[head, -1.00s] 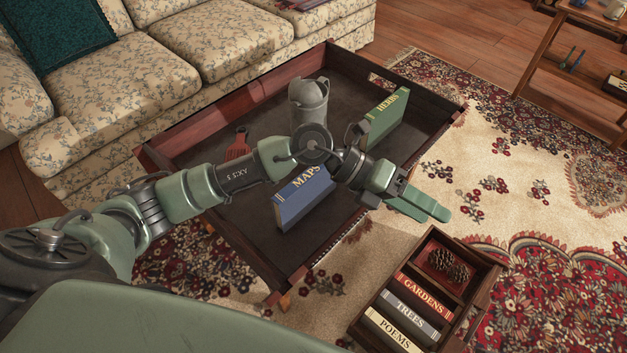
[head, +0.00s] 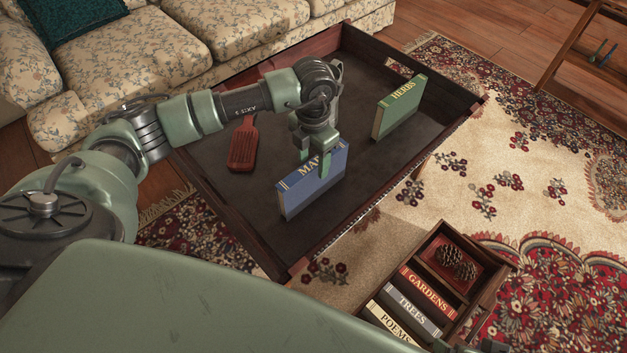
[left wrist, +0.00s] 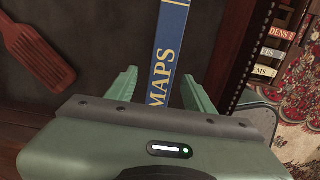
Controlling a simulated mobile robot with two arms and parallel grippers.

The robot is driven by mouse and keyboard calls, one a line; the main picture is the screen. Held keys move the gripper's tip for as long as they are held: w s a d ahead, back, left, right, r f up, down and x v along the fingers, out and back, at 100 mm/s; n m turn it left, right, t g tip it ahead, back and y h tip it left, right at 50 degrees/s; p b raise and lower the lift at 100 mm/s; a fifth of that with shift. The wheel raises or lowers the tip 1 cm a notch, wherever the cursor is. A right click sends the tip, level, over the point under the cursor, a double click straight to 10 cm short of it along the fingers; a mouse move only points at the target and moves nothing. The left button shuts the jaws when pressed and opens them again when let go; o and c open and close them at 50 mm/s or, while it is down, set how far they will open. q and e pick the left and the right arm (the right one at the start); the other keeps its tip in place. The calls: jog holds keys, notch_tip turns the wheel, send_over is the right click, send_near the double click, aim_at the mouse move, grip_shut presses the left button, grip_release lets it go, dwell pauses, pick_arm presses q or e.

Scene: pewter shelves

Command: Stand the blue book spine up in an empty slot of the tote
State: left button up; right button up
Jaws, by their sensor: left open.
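The blue book (head: 298,191), lettered MAPS, stands spine up in the dark tray-topped table. My left gripper (head: 314,166) is above it, pointing down, with its open fingers at either side of the spine. In the left wrist view the book's spine (left wrist: 170,45) runs between the two spread fingers (left wrist: 160,92), with gaps beside it. The wooden tote (head: 483,292) stands at the lower right, holding GARDENS (head: 429,292), TREES (head: 412,309) and POEMS (head: 394,324). A dark, empty-looking slot (head: 437,277) lies between GARDENS and the pinecones. Only a greenish part, perhaps my right gripper (head: 468,347), shows at the bottom edge.
A green HERBS book (head: 398,108) stands in the table tray, right of my arm. A red slotted paddle (head: 243,146) lies at left. The tray's raised rim (head: 225,223) surrounds them. Pinecones (head: 456,262) sit in the tote's far compartment. A sofa (head: 100,75) stands behind.

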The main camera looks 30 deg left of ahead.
pick_arm(q)
notch_tip(320, 180, down, 2)
jog(key=shift+f, duration=0.1)
grip_shut()
jog(key=shift+w, duration=0.1)
dwell(1.3)
